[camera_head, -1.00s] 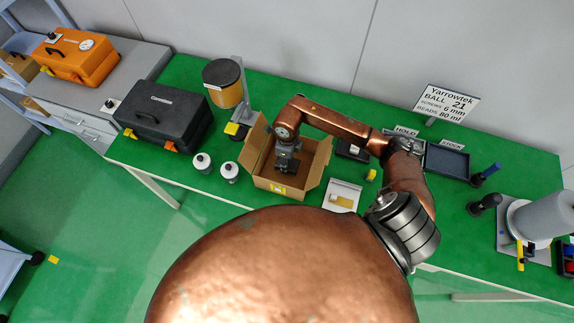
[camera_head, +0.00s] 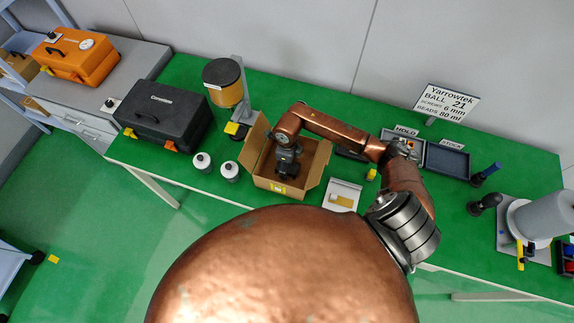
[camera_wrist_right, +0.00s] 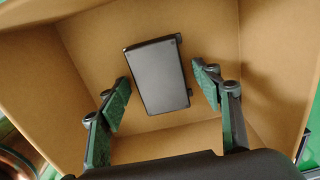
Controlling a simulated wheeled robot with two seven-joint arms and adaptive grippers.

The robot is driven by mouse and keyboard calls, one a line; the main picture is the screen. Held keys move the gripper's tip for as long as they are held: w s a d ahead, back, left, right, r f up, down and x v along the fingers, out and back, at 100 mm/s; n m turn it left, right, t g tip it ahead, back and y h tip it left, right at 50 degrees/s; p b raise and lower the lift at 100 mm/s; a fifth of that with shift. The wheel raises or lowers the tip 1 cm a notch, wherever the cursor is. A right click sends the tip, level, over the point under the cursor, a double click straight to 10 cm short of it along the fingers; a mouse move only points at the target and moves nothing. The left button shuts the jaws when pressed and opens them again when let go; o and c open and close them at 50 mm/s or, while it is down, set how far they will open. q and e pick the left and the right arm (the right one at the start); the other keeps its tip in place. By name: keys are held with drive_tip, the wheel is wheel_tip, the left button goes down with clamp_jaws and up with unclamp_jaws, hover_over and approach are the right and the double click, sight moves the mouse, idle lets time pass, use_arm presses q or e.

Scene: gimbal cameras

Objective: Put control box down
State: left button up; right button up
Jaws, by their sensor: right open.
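The control box, a flat dark grey rectangular box (camera_wrist_right: 157,75), lies slightly tilted in the picture on the floor of an open cardboard box (camera_wrist_right: 270,60) in the right wrist view. My right gripper (camera_wrist_right: 161,82) is open, one green-padded finger on either side of the control box, with gaps between. In the head view my right gripper (camera_head: 287,163) reaches down into the cardboard box (camera_head: 312,172), and the control box is hidden there. My left gripper is not in view.
A black case (camera_head: 162,115) and two white-capped bottles (camera_head: 202,161) stand left of the cardboard box. An amber canister on a stand (camera_head: 224,84) is behind it. A pale pad (camera_head: 342,195) lies to its right, and trays (camera_head: 445,160) are farther right.

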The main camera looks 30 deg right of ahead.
wheel_tip(320, 180, up, 12)
drive_tip(key=b, duration=0.1)
drive_tip(key=shift+r, duration=0.15)
idle(0.4)
